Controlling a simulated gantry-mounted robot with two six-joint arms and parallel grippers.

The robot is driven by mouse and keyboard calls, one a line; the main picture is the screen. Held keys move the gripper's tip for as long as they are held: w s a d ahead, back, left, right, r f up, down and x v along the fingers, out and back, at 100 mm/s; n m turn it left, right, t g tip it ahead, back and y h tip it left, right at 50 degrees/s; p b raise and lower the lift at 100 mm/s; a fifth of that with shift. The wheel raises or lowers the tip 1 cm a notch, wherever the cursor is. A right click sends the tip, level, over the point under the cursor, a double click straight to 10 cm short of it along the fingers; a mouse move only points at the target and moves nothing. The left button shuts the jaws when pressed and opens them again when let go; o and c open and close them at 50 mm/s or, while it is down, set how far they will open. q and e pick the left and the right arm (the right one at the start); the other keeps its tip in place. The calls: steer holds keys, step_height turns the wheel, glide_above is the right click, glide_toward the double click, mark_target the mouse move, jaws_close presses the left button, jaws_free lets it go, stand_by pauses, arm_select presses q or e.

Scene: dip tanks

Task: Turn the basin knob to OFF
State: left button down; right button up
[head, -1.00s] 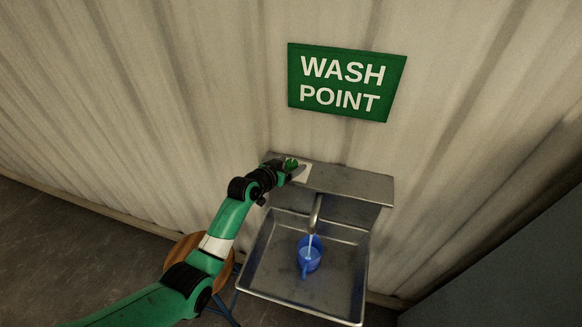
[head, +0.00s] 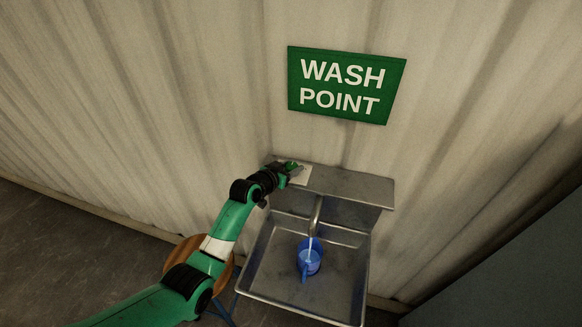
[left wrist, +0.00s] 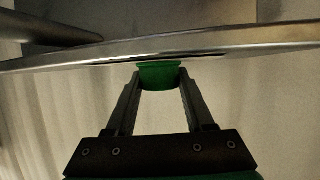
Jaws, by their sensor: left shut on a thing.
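The green basin knob (head: 292,166) is on the left part of the basin's metal ledge, beside a white label plate (head: 302,175). My left gripper (head: 291,170) is at the knob. In the left wrist view the knob (left wrist: 159,76) sits between the two fingertips of my left gripper (left wrist: 160,84), which is shut on it. The knob's pointer and the label's lettering cannot be made out. The metal basin (head: 262,283) is below the ledge. Water runs from its spout (head: 317,212) into a blue mug (head: 309,262). My right gripper is not in view.
A green WASH POINT sign (head: 346,85) hangs on the corrugated wall above the ledge. A round wooden stool top (head: 222,277) is left of the basin, partly behind my left arm. A dark panel (head: 510,270) stands at the right. The ledge's right part is bare.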

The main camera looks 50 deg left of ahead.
arm_select(q)
steer(key=shift+n+y+p, duration=0.4)
steer(key=shift+p, duration=0.3)
steer(key=shift+d+n+g+y, duration=0.1)
steer(key=shift+n+g+y, duration=0.2)
steer(key=shift+f+y, duration=0.15)
steer(key=shift+y, duration=0.15)
steer(key=n+g+y+b, duration=0.1)
steer(key=n+b, duration=0.1)
steer(key=b, duration=0.1)
steer(key=n+g+y+b, duration=0.1)
steer(key=n+y+b, duration=0.1)
steer(key=b, duration=0.1)
steer(key=shift+w+f+g+b, duration=0.1)
steer(key=shift+f+g+b, duration=0.2)
steer(key=shift+f+b, duration=0.1)
steer(key=shift+r+n+g+y+p, duration=0.3)
steer(key=shift+g+y, duration=0.1)
steer(key=shift+r+n+g+y+p, duration=0.4)
steer(key=shift+n+g+p, duration=0.15)
steer(key=shift+p, duration=0.6)
steer(key=shift+f+n+g+y+p, duration=0.25)
steer(key=shift+n+g+y+p, duration=0.15)
steer(key=shift+n+g+p, duration=0.25)
steer(key=shift+p, duration=0.35)
steer(key=shift+r+n, duration=0.15)
steer(key=shift+n, duration=0.15)
